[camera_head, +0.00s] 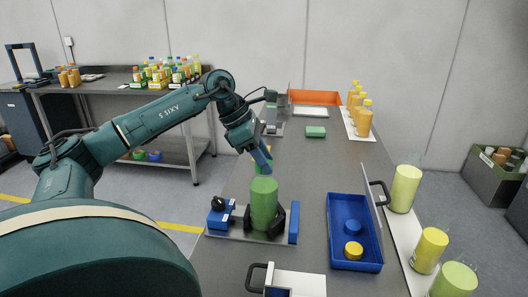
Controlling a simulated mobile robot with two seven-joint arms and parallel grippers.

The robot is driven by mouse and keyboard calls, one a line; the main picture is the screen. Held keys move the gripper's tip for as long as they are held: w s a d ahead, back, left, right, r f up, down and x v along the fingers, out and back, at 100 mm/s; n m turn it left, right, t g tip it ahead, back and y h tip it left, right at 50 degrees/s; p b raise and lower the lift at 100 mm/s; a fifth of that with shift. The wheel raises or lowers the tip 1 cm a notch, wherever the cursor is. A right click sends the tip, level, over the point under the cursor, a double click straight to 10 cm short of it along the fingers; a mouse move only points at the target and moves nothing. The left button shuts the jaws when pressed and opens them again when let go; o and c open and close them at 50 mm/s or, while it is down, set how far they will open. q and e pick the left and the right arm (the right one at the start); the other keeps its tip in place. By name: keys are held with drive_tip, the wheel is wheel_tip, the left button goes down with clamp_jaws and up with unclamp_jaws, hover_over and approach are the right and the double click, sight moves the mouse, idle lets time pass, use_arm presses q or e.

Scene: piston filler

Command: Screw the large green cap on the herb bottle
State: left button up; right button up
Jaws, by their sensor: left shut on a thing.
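The herb bottle (264,207), a green cylinder, stands upright in a dark clamp on a grey plate with blue blocks. My left gripper (261,158) comes down from the left, just above and behind the bottle's top in the picture. It is shut on the large green cap (263,168), of which only a small part shows below the fingers. The cap appears at or slightly above the bottle top; I cannot tell whether they touch. My right gripper is not in view.
A blue tray (355,264) with a blue and a yellow cap stands right of the clamp. A white device with a black handle (257,277) is at the front. Yellow-green bottles (404,188) line the right edge.

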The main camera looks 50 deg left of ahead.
use_arm(q)
drive_tip(key=shift+m, duration=0.3)
drive_tip(key=o, duration=1)
drive_tip(key=shift+a, duration=0.1)
drive_tip(key=shift+o, duration=1.2)
